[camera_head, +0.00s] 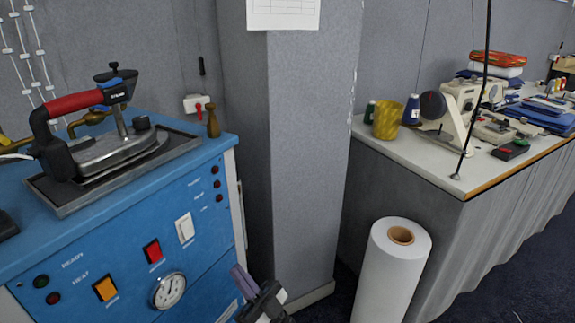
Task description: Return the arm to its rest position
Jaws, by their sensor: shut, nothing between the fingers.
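My gripper (248,287) shows at the bottom of the head view, left of centre. It is low in front of the right edge of the blue machine and the grey pillar. Its fingers point up and to the left and are shut with nothing between them. Only the end of my arm is in view; the rest is below the picture edge.
A blue ironing unit (100,250) with an iron (100,150) on its tray stands at left. A grey pillar (300,150) rises in the middle. A white paper roll (390,280) stands before the cloth-sided table (385,150) at right, which holds a sewing machine (460,105).

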